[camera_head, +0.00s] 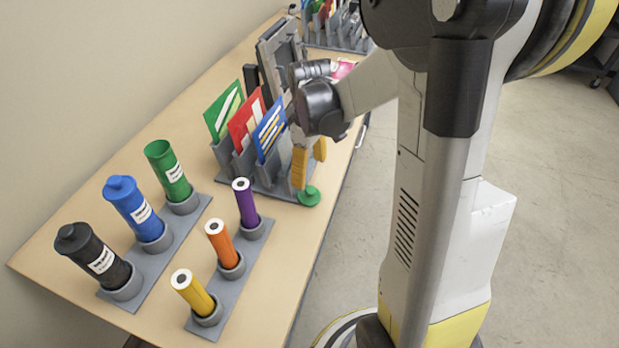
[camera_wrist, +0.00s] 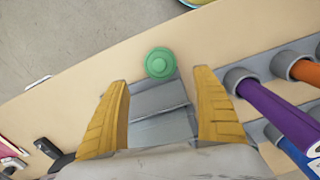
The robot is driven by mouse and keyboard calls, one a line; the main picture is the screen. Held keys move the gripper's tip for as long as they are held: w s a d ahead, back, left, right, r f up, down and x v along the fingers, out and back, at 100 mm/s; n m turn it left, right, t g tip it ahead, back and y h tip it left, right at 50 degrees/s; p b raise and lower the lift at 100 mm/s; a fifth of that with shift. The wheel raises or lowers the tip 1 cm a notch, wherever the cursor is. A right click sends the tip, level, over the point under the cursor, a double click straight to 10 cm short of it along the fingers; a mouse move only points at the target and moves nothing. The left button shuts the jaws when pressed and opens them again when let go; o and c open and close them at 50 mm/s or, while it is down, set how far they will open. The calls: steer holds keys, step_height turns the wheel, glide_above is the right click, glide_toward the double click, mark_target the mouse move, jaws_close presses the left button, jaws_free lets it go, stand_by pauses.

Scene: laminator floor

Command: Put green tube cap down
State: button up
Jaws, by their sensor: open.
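The green tube cap (camera_head: 309,196) lies on the wooden table near its right edge, by the front corner of the grey card rack (camera_head: 262,182). In the wrist view the green cap (camera_wrist: 160,63) sits just beyond the fingertips, between their lines, with its round knob facing the camera. My gripper (camera_head: 309,168) has yellow fingers spread apart with nothing between them, and it is just above and behind the cap. In the wrist view my gripper (camera_wrist: 166,84) is also open. The green tube (camera_head: 168,172) stands in a grey holder at left, and its top shows no separate cap.
Blue (camera_head: 133,209) and black (camera_head: 94,256) tubes stand in the same holder. Purple (camera_head: 245,203), orange (camera_head: 223,244) and yellow (camera_head: 195,293) tubes stand in a nearer holder. Green, red and blue cards fill the rack beside my gripper. The table's front right is bare.

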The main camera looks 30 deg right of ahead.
steer(key=s+a+r+m+t+p, duration=0.1)
steer(key=s+a+r+m+t, duration=0.4)
steer(key=s+a+r, duration=0.5)
steer(key=a+r+t, duration=0.2)
steer(key=a+r, duration=0.1)
steer(key=shift+s+a+r, duration=0.25)
steer(key=shift+s+r, duration=0.1)
steer(key=shift+s, duration=0.05)
steer(key=shift+f+b, duration=0.85)
